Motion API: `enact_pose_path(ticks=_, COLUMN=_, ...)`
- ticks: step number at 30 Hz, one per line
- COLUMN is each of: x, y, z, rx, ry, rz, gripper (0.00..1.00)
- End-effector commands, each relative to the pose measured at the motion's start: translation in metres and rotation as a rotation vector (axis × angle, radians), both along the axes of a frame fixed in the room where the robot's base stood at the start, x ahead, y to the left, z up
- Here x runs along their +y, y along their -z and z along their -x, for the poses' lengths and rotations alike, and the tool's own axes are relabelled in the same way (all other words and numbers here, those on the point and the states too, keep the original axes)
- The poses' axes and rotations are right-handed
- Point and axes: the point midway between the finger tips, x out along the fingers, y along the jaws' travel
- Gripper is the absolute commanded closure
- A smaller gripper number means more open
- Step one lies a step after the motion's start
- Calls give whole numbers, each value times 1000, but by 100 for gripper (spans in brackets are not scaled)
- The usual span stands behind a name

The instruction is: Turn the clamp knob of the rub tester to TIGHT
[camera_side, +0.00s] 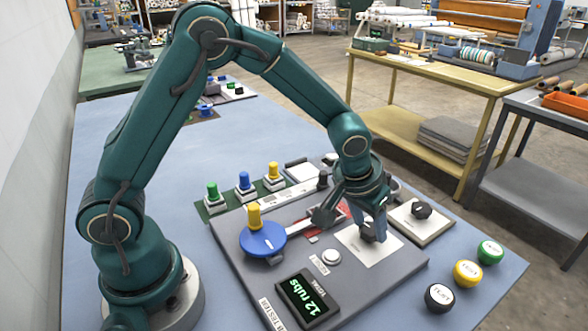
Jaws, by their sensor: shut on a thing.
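The rub tester (238,270) is a grey base on the blue table, with a display (307,297) reading "12 rubs". Its clamp knob (367,236) is a small dark knob on a white plate (385,250) at the right part of the base. My gripper (373,226) points down over this plate and is shut on the knob. The fingers cover most of the knob, so its pointing direction is hidden. I cannot read any TIGHT mark on the plate.
A blue disc (262,239) with a yellow peg, a metal arm and a white button (331,257) are on the tester. Another black knob (422,210) sits on a white plate close to the right of my gripper. Green, blue and yellow pegs stand behind; round labelled buttons (467,273) stand right.

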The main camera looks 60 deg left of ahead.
Motion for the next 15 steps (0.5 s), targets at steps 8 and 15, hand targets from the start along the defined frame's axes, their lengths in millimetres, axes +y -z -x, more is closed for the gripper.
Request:
enact_pose_path(ticks=8, x=3, y=-1, z=0, rx=-1, ry=202, rz=3, gripper=100)
enact_pose_path(ticks=15, x=5, y=0, z=0, rx=0, ry=380, rz=2, gripper=100)
